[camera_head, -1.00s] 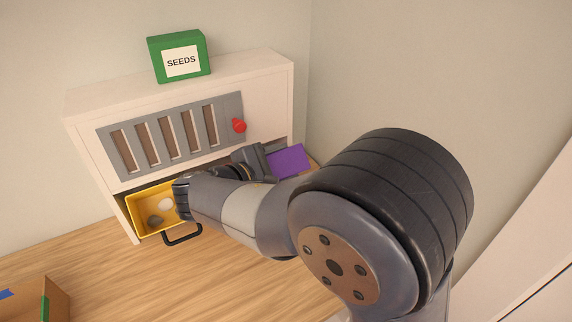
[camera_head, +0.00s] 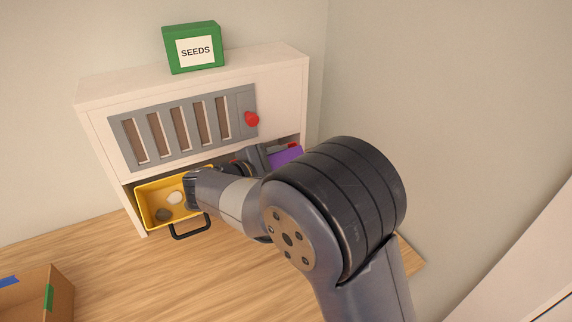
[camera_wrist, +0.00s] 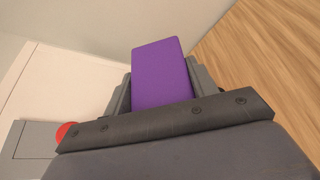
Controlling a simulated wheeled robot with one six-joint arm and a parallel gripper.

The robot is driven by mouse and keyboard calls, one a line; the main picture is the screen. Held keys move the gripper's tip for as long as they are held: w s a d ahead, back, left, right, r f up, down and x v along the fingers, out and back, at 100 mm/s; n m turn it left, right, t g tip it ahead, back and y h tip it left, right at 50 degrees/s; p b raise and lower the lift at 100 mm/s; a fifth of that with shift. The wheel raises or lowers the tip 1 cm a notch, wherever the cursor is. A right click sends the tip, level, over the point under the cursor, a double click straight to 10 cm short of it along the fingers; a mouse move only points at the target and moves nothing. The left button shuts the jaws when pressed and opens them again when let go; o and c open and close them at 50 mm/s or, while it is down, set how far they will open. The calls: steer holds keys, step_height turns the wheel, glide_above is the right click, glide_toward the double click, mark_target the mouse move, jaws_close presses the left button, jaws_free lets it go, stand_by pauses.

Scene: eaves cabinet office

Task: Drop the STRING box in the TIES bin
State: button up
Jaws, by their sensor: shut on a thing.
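A purple box (camera_head: 288,156) is at the right end of the cabinet's lower opening in the head view, partly hidden by my arm. In the wrist view the purple box (camera_wrist: 160,72) sits between the two jaws. My gripper (camera_head: 268,160) is shut on it. No label shows on its visible faces, so I cannot read whether it is the STRING box. No bin marked TIES can be read. A yellow bin (camera_head: 143,206) with a black handle (camera_head: 190,233) is at the left of the lower opening, holding a dark and a pale lump; my arm covers its right side.
A white cabinet (camera_head: 92,92) stands against the wall, with a grey slotted panel (camera_head: 170,133) and red knob (camera_head: 251,119). A green SEEDS box (camera_head: 195,48) stands on top. A cardboard box (camera_head: 62,290) is at lower left. The wood surface (camera_head: 150,275) between is clear.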

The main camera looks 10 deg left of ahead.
steer(key=shift+w+a+f+b, duration=0.25)
steer(key=shift+w+a+f, duration=0.15)
steer(key=shift+w+f, duration=0.25)
steer(key=shift+w+a+f+b, duration=0.25)
steer(key=shift+w+a+f, duration=0.2)
steer(key=shift+f, duration=0.25)
steer(key=shift+w+a+f+b, duration=0.25)
steer(key=shift+w+a+f, duration=0.1)
steer(key=shift+w+f, duration=0.3)
steer(key=shift+s, duration=0.1)
steer(key=o, duration=1.5)
steer(key=shift+f, duration=0.1)
steer(key=shift+o, duration=0.2)
steer(key=shift+s, duration=0.1)
steer(key=b+v, duration=0.2)
steer(key=v, duration=0.8)
steer(key=shift+s+a, duration=0.25)
steer(key=shift+s, duration=0.05)
